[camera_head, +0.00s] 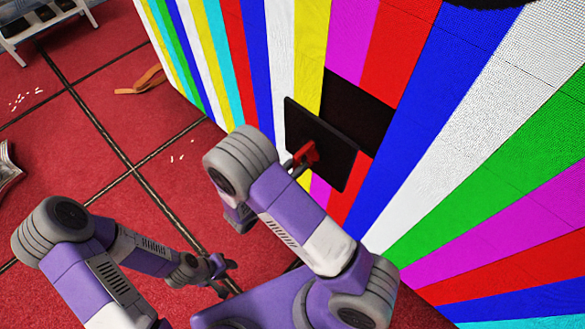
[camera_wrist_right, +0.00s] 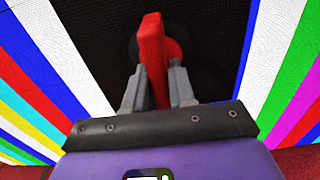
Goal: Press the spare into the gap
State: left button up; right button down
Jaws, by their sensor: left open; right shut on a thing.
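The spare is a dark square panel (camera_head: 325,147) with a red handle (camera_head: 306,155) on its near face. My right gripper (camera_head: 298,165) is shut on the red handle; the right wrist view shows the handle (camera_wrist_right: 152,55) between both fingers, with the dark panel (camera_wrist_right: 100,55) filling the area behind it. The gap (camera_head: 360,103) is a black opening in the striped video wall, partly hidden behind the spare. The spare overlaps its lower left in the picture and looks tilted against it. Whether they touch I cannot tell. My left gripper (camera_head: 222,277) is open and empty, low over the floor.
The striped video wall (camera_head: 470,130) fills the right side. The red floor has dark seams, an orange strap (camera_head: 140,83), small white scraps (camera_head: 25,98) and a white rack (camera_head: 42,22) at the far left. Floor left of my arms is mostly clear.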

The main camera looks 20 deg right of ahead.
aim_at(310, 153)
jog(key=shift+x, duration=2.95)
jog(key=shift+d, duration=0.15)
jog(key=x, duration=0.6)
jog(key=shift+r, duration=0.2)
jog(key=shift+p+x, duration=0.45)
jog(key=shift+x, duration=1.3)
dwell(2.3)
